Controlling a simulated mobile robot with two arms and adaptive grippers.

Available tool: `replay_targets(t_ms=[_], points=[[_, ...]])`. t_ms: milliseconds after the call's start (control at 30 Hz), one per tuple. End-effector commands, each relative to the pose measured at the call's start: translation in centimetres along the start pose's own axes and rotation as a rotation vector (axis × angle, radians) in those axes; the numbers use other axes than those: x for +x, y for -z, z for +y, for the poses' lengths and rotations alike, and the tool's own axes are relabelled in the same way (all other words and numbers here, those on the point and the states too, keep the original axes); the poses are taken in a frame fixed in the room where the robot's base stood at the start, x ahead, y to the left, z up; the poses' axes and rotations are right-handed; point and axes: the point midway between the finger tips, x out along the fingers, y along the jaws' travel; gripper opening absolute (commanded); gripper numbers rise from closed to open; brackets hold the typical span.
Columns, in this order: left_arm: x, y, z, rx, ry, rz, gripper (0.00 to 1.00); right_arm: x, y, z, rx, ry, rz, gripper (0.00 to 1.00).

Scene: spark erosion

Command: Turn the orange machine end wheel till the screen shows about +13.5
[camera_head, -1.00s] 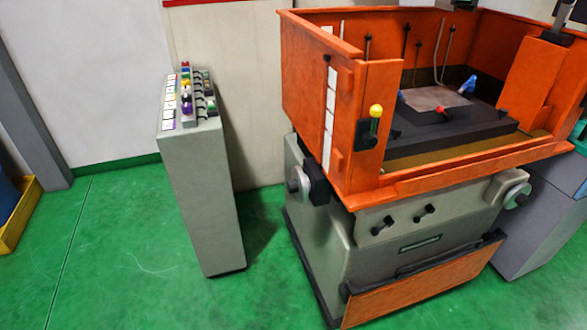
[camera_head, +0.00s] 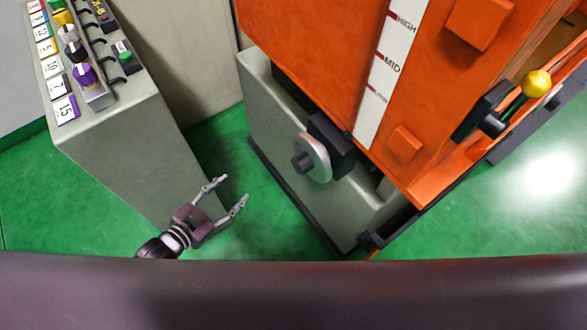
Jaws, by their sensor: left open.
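The orange machine (camera_head: 310,50) fills the upper right of the head view, on a grey base. Its end wheel (camera_head: 314,157) is a pale grey disc with a dark hub, on a black block at the end of the base. My left gripper (camera_head: 231,191) is open and empty, its fingers pointing up and right. It is apart from the wheel, to its left and lower in the picture. No screen with a reading shows. My right gripper is not in view.
A grey pedestal (camera_head: 130,150) with coloured knobs and numbered labels stands on the left, close to my left gripper. A yellow-knobbed lever (camera_head: 536,84) sticks out on the machine's right. Green floor (camera_head: 222,145) lies between pedestal and machine.

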Motion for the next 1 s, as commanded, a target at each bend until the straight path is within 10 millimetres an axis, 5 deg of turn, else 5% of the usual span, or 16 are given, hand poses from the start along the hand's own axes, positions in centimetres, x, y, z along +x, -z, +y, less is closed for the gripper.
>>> replay_targets(t_ms=[100,300,533,1000], points=[[-1.3,8.3,2.6,0.049,-0.100,0.198,0.49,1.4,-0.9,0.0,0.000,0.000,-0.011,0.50],[-5.0,17.2,6.4,0.066,-0.219,0.403,0.49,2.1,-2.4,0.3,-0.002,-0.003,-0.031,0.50],[-6.1,20.4,7.7,0.063,-0.257,0.470,0.49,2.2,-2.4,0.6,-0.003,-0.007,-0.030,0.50],[-0.7,23.1,9.2,0.064,-0.255,0.469,0.49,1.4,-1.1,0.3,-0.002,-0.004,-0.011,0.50]])
